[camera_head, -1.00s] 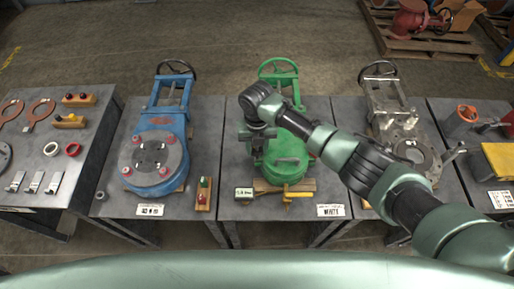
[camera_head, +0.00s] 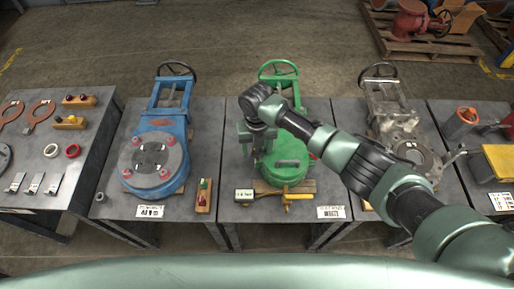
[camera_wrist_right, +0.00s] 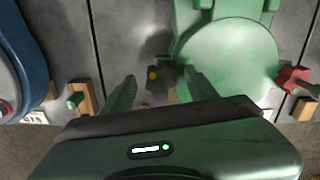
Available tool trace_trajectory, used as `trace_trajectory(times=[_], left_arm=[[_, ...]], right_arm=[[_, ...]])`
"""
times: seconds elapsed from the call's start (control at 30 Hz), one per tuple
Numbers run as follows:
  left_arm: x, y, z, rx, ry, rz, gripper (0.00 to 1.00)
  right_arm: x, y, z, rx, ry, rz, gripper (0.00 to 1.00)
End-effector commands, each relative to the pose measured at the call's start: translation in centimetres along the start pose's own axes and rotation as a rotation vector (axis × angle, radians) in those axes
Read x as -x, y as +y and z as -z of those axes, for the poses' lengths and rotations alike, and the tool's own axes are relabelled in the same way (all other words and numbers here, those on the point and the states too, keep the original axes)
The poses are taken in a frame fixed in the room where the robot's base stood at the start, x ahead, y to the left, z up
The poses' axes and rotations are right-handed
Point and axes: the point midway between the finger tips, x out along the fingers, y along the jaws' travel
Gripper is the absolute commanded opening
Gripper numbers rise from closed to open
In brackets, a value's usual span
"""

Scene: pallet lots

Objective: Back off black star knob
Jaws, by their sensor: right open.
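The green valve (camera_head: 287,157) lies on the middle table, its handwheel at the far end. My right gripper (camera_wrist_right: 160,80) is open, with one finger on each side of the knob in that view. I cannot tell whether the fingers touch it. In the head view my right gripper (camera_head: 257,138) points down at the valve's left side and hides the knob. My left gripper is not in view.
A red knob (camera_wrist_right: 293,78) is on the valve's right side. A yellow-handled tool (camera_head: 298,196) and a small gauge box (camera_head: 244,195) lie at the front. A blue valve (camera_head: 157,158) stands left, a grey valve (camera_head: 412,150) right, partly behind my arm.

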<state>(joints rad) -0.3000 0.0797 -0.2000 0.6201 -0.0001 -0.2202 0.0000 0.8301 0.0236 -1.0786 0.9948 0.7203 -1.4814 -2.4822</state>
Motion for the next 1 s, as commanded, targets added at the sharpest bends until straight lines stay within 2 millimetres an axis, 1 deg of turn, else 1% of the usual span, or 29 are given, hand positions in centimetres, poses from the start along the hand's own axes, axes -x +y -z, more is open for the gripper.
trace_trajectory(times=[0.07,0.17,0.4,0.5,0.6,0.73,1.0], left_arm=[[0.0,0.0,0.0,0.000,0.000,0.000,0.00],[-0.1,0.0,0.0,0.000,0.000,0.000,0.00],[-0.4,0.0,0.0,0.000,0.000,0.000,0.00],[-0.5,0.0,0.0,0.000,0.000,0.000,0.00],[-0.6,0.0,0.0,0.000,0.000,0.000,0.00],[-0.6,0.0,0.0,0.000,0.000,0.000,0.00],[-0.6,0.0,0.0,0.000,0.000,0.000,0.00]], right_arm=[[0.1,0.0,0.0,0.000,0.001,0.000,0.58],[0.8,0.0,-0.1,0.000,-0.001,-0.001,0.58],[4.9,0.0,-0.1,0.001,-0.003,0.000,0.58],[6.3,0.0,-0.1,0.000,-0.003,-0.001,0.58],[7.3,0.0,-0.1,0.000,-0.001,0.000,0.58],[7.8,0.0,0.0,0.000,-0.001,0.000,0.58],[7.8,0.0,0.0,0.000,0.000,0.000,0.58]])
